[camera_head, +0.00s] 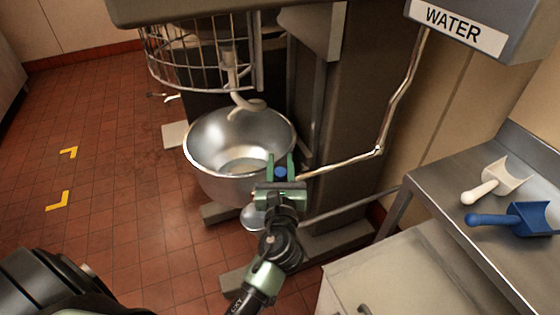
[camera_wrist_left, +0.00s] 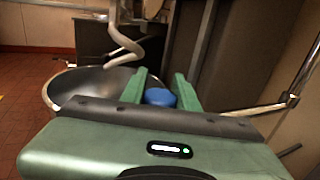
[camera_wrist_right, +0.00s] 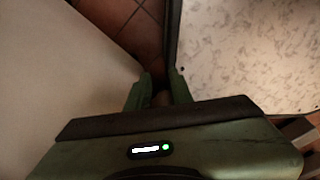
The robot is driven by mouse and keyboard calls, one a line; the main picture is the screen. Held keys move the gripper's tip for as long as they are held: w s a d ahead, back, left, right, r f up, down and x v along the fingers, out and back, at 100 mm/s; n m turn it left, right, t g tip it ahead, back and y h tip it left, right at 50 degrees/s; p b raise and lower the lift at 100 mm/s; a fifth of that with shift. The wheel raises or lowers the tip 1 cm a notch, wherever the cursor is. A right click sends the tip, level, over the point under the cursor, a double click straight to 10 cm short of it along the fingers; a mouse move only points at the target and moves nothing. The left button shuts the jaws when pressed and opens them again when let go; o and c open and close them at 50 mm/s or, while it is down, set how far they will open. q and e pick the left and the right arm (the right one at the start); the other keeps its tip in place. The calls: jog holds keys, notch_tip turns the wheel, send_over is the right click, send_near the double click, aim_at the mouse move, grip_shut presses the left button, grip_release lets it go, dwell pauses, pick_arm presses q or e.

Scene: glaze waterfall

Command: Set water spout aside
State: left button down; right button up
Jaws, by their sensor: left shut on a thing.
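The water spout (camera_head: 343,163) is a jointed metal pipe. It runs down from a grey box labelled WATER (camera_head: 460,25) and bends left toward the mixer bowl (camera_head: 203,151). My left gripper (camera_head: 281,172) is at the spout's end, by the bowl's right rim. It is shut on a blue knob (camera_wrist_left: 160,97) there, which shows between the fingers in the left wrist view. Its fingers hide the spout's tip. My right gripper (camera_wrist_right: 160,88) shows only in its own wrist view, with its fingers apart and no held thing visible between them.
A dough hook (camera_head: 243,100) hangs over the bowl behind a wire guard (camera_head: 195,70). A steel table (camera_head: 440,190) at right holds a white scoop (camera_head: 497,181) and a blue scoop (camera_head: 520,219). A pale cabinet (camera_head: 400,275) stands lower right. The tiled floor at left is clear.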

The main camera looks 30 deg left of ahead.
aim_at(281, 178)
pick_arm(q)
jog(key=shift+f, duration=0.1)
pick_arm(e)
jog(key=shift+a, duration=0.15)
pick_arm(q)
jog(key=shift+d+f, duration=0.1)
pick_arm(e)
jog(key=shift+d, duration=0.2)
pick_arm(q)
jog(key=c, duration=1.1)
grip_release()
jog(key=shift+s+d+r, duration=0.1)
jog(key=shift+s+r, duration=0.05)
jog(key=shift+r, duration=0.05)
pick_arm(e)
jog(key=shift+d, duration=0.25)
jog(key=shift+d, duration=0.15)
pick_arm(q)
jog(key=b+v, duration=0.1)
jog(key=v, duration=0.6)
jog(key=shift+f, duration=0.1)
jog(key=shift+s+d, duration=0.2)
jog(key=shift+s, duration=0.2)
pick_arm(e)
jog(key=shift+a+f, duration=0.3)
jog(key=shift+f, duration=0.4)
